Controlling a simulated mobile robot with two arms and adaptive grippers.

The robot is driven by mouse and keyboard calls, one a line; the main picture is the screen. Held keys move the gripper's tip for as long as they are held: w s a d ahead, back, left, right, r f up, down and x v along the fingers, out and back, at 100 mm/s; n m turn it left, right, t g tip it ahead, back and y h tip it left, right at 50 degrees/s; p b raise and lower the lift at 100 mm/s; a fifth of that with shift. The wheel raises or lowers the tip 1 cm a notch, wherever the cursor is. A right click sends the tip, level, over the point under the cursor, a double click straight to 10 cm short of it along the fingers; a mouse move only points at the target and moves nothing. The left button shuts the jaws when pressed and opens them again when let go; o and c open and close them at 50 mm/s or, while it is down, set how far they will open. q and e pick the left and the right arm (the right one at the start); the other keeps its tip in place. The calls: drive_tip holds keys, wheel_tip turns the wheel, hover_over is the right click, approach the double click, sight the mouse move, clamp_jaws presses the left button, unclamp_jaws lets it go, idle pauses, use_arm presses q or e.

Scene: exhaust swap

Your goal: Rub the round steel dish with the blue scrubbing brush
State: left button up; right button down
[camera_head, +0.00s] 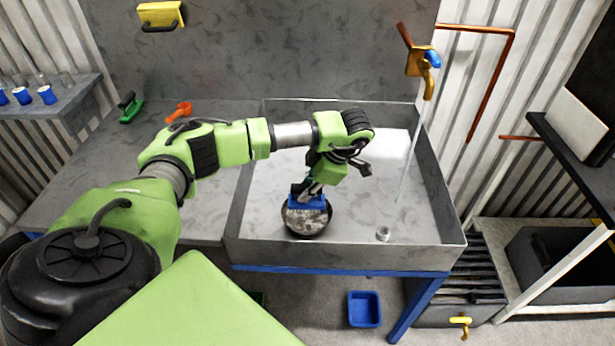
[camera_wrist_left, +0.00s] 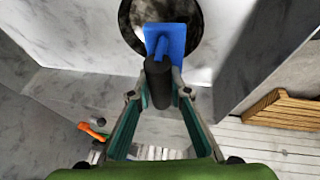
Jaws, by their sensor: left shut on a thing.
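The round steel dish (camera_head: 306,222) sits in the grey sink, with a dark rim and a paler, mottled inside. It also shows at the top of the left wrist view (camera_wrist_left: 139,14). The blue scrubbing brush (camera_head: 307,203) has its blue head over the back part of the dish. In the left wrist view its blue head (camera_wrist_left: 174,40) overlaps the dish, and its dark handle points back to me. My left gripper (camera_head: 316,186) is shut on the handle, pointing down above the dish. Whether the bristles touch the dish is hidden. My right gripper is out of view.
The sink (camera_head: 445,215) has raised walls, with free room right of the dish. A tap (camera_head: 420,62) stands at the back right, with a thin pale streak below it. A green-handled brush (camera_head: 130,107) and an orange tool (camera_head: 179,112) lie on the left counter.

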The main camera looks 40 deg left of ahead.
use_arm(q)
drive_tip(key=shift+r+p, duration=1.05)
drive_tip(key=shift+r, duration=0.95)
